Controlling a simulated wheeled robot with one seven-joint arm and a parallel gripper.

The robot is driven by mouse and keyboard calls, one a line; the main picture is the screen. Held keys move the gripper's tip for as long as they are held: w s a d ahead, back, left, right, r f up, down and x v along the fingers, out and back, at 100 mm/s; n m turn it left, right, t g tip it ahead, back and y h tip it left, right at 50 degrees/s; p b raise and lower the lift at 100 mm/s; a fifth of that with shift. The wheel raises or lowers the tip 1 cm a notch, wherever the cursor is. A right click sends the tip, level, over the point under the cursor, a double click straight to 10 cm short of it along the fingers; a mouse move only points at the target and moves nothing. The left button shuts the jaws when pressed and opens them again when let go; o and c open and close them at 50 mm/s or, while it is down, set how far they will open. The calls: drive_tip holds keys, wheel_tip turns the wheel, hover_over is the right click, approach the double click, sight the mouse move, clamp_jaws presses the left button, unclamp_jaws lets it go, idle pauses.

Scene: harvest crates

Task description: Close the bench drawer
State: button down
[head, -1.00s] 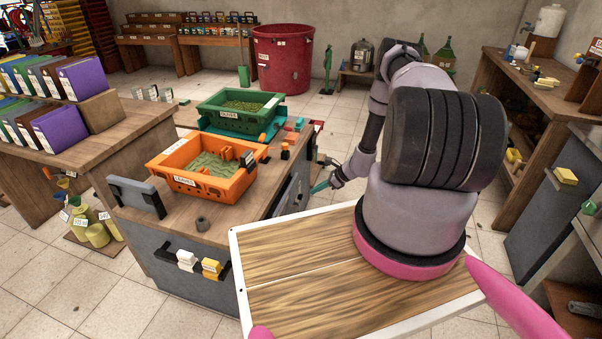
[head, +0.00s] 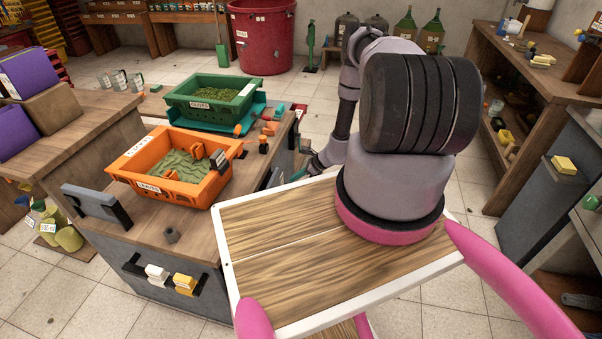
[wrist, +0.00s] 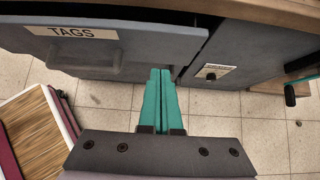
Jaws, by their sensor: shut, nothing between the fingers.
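The drawer front labelled TAGS (wrist: 90,50) is a grey panel with a handle at the upper left of the wrist view. It sits proud of the bench's grey side, with a dark gap at its right edge, so it looks partly open. My gripper (wrist: 160,75) has teal fingers pressed together and empty. Their tips are by the drawer front's lower right edge; I cannot tell whether they touch it. In the head view my gripper (head: 298,174) is low beside the bench (head: 110,245), and the drawer is mostly hidden there.
A grey door with a label and a dark knob (wrist: 211,77) is right of the drawer. An orange crate (head: 200,200) and a green crate (head: 245,118) stand on the bench. A red barrel (head: 262,40) stands behind. A shelf bench is at the right, with open tiled floor between.

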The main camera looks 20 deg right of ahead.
sight(274, 182)
drive_tip(key=shift+w+a+f, duration=0.4)
drive_tip(key=shift+w+a, duration=0.25)
drive_tip(key=shift+a, duration=0.25)
drive_tip(key=shift+w+a+f, duration=0.45)
drive_tip(key=shift+w+a, duration=0.15)
drive_tip(key=shift+a, duration=0.25)
drive_tip(key=shift+w+a+f, duration=0.4)
drive_tip(key=shift+w+a, duration=0.25)
drive_tip(key=shift+a, duration=0.25)
drive_tip(key=shift+a, duration=0.1)
